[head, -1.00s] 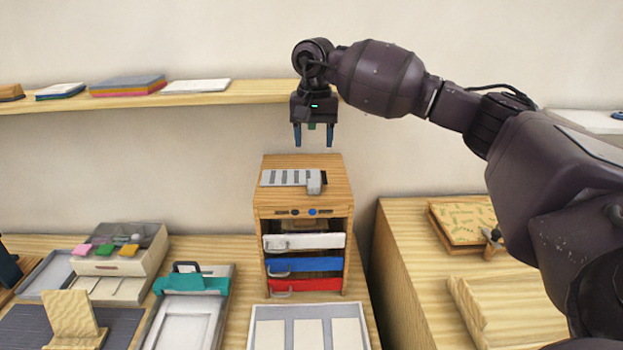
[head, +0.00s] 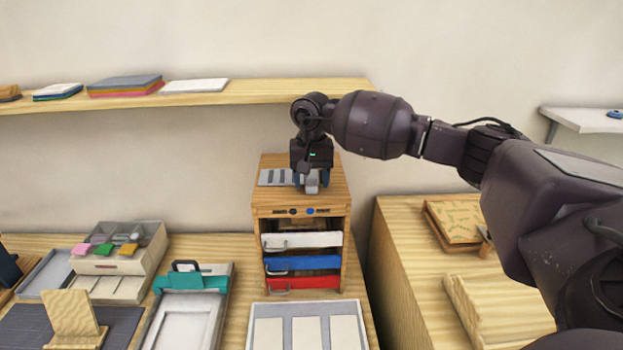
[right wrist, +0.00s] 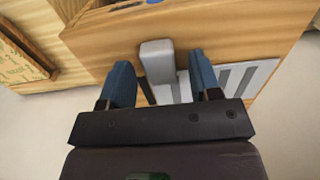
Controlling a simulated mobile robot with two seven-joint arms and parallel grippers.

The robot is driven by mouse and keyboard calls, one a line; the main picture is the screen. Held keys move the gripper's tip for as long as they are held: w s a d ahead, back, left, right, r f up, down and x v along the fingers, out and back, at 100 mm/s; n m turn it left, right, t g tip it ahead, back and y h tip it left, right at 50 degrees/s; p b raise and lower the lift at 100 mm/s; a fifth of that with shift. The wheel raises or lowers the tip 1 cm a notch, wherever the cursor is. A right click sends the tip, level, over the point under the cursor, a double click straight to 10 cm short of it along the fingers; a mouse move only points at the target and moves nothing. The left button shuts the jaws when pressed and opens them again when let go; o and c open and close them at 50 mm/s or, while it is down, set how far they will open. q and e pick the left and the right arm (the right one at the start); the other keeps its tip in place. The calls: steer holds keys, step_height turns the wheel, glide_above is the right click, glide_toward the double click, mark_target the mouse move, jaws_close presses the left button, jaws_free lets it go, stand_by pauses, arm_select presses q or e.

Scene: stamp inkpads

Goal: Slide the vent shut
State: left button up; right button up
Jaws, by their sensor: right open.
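The vent (head: 275,177) is a grey slotted plate on top of the small wooden drawer cabinet (head: 266,211). Its raised grey tab (head: 311,183) stands at the plate's right end in the head view. My right gripper (head: 311,184) points down at the tab and hides part of the plate. In the right wrist view the tab (right wrist: 157,62) stands between the two blue fingers of the open gripper (right wrist: 162,82), with a gap on either side. Dark slots show in the plate (right wrist: 235,78) there. My left gripper is not in view.
White, blue and red drawers (head: 302,240) fill the cabinet front. A shelf (head: 250,92) runs along the wall behind my right arm. An inkpad box (head: 120,265) and a teal-clipped board (head: 190,283) are at left. A wooden side table (head: 400,265) stands right.

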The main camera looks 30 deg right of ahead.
mark_target(330, 190)
steer(key=shift+f, duration=0.2)
jaws_close()
steer(key=shift+s+d+b, duration=0.1)
steer(key=shift+s+d, duration=0.25)
steer(key=shift+d, duration=0.3)
steer(key=shift+s+d+b, duration=0.15)
steer(key=shift+s+d, duration=0.25)
steer(key=shift+d, duration=0.2)
steer(key=shift+s+d+b, duration=0.1)
steer(key=shift+s+d, duration=0.25)
steer(key=shift+d, duration=0.3)
